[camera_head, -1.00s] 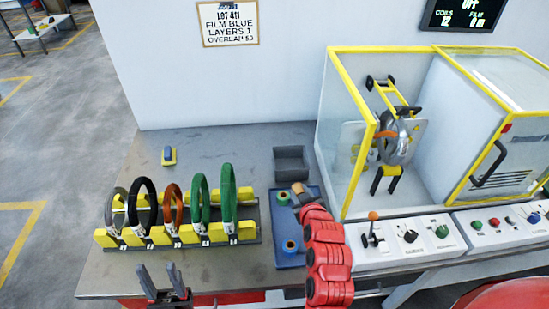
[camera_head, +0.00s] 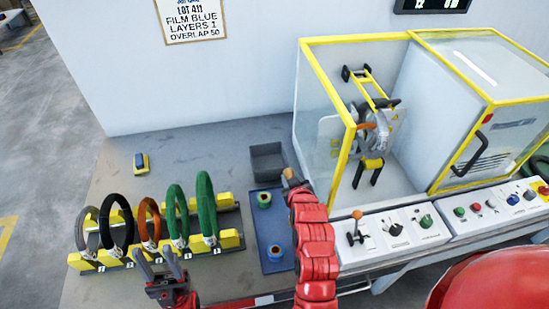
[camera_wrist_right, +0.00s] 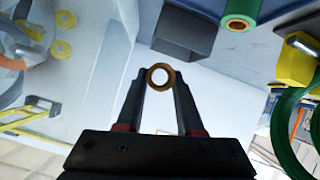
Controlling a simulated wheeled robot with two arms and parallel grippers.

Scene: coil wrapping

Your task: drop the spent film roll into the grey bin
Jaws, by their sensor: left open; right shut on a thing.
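My right gripper (camera_wrist_right: 161,85) is shut on the spent film roll (camera_wrist_right: 161,69), a small brown ring-shaped core, in the right wrist view. In the head view the brown roll (camera_head: 290,177) shows at the end of my red right arm, which hides the gripper's fingers. The grey bin (camera_head: 267,160) is an open box at the back of the table, just left of and beyond the held roll. It also shows in the right wrist view (camera_wrist_right: 187,36), near the roll but apart from it. My left gripper (camera_head: 160,268) is open and empty in front of the coil rack.
A blue tray (camera_head: 271,228) holds a green roll (camera_head: 264,200) and a blue roll (camera_head: 275,253). Several coils stand in the yellow rack (camera_head: 230,240) at left. The wrapping machine (camera_head: 345,120) and control panel (camera_head: 385,240) are at right. The table's back left is mostly clear.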

